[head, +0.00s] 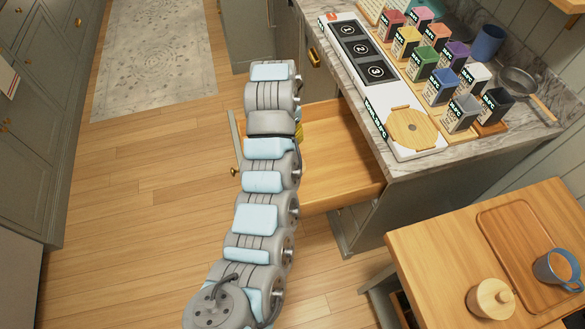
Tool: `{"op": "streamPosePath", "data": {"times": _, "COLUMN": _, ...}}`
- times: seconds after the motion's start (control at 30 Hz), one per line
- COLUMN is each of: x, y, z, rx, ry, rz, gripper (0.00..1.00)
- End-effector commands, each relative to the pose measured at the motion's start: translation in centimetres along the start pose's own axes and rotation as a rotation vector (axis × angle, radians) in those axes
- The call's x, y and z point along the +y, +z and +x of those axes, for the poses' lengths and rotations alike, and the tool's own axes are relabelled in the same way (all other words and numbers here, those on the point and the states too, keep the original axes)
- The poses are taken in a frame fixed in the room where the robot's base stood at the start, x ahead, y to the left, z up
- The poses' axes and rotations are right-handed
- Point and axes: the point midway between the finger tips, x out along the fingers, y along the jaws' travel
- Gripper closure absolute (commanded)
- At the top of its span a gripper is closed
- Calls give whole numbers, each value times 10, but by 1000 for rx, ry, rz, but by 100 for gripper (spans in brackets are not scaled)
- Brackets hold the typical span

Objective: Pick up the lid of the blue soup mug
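A blue mug (556,271) stands on the wooden table at the lower right, with its open dark inside showing. A round pale wooden lid-like piece with a knob (491,298) sits to its left on the same table, apart from the mug. I cannot tell whether that piece lies flat on the table or tops a low container. A second blue cup (488,41) stands on the counter at the upper right. My arm runs up the middle of the view, over the open drawer and well left of the table. My gripper does not show.
An open wooden drawer (340,150) juts from the counter beside my arm. The counter (440,165) holds several coloured boxes, a numbered panel (362,52), a round wooden disc (413,127) and a strainer (519,82). A wooden tray (497,218) lies on the table. The floor at left is clear.

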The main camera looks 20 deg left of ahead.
Motion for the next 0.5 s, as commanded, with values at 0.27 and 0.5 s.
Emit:
{"op": "streamPosePath", "data": {"times": 0.27, "x": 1, "y": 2, "z": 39, "rx": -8, "ry": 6, "rz": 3, "gripper": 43}}
{"op": "streamPosePath", "data": {"times": 0.5, "x": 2, "y": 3, "z": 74, "rx": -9, "ry": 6, "rz": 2, "gripper": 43}}
